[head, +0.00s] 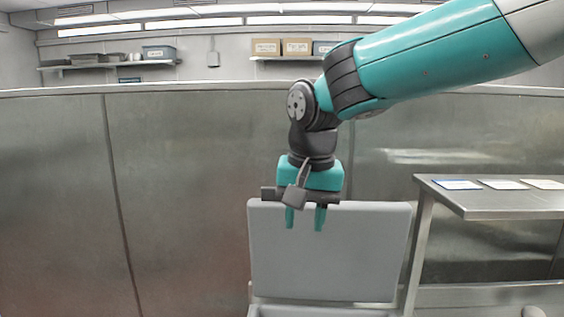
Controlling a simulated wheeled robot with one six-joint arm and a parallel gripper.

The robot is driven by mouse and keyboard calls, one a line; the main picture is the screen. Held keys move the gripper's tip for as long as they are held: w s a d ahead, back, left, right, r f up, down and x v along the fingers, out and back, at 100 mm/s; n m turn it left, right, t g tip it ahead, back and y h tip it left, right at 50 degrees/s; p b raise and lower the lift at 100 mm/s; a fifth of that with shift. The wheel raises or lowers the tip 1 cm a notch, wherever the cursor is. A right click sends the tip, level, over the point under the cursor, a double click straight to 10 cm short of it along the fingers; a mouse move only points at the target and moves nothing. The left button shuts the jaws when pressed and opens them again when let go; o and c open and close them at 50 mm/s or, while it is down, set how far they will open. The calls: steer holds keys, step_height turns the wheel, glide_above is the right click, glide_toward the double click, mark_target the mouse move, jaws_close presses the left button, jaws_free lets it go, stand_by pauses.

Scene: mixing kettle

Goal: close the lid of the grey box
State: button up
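The lid (330,265) of the grey box stands open and upright, facing me. The rim of the grey box (320,311) shows only at the bottom edge of the view; the rest of the box is cut off. My gripper (305,219) points down in front of the upper left part of the lid, with its two teal fingertips below the lid's top edge. The fingers are apart, with lid surface visible between them. Nothing is held. I cannot tell whether the fingers touch the lid.
A metal table (490,205) with several papers stands to the right of the lid. A large metal wall (190,190) runs behind. Shelves with boxes (297,47) hang on the far wall. The space left of the lid looks free.

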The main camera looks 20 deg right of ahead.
steer(key=w+r+m+p, duration=0.8)
steer(key=w+r+m, duration=0.6)
steer(key=r+m, duration=0.3)
steer(key=shift+m+h, duration=0.3)
steer(key=shift+m, duration=0.3)
steer(key=f+b, duration=0.4)
steer(key=f, duration=0.2)
steer(key=f+b, duration=0.4)
steer(key=f, duration=0.1)
steer(key=w+f+b, duration=0.1)
steer(key=f+b, duration=0.4)
steer(key=f, duration=0.1)
steer(key=shift+d+f, duration=0.35)
jaws_close()
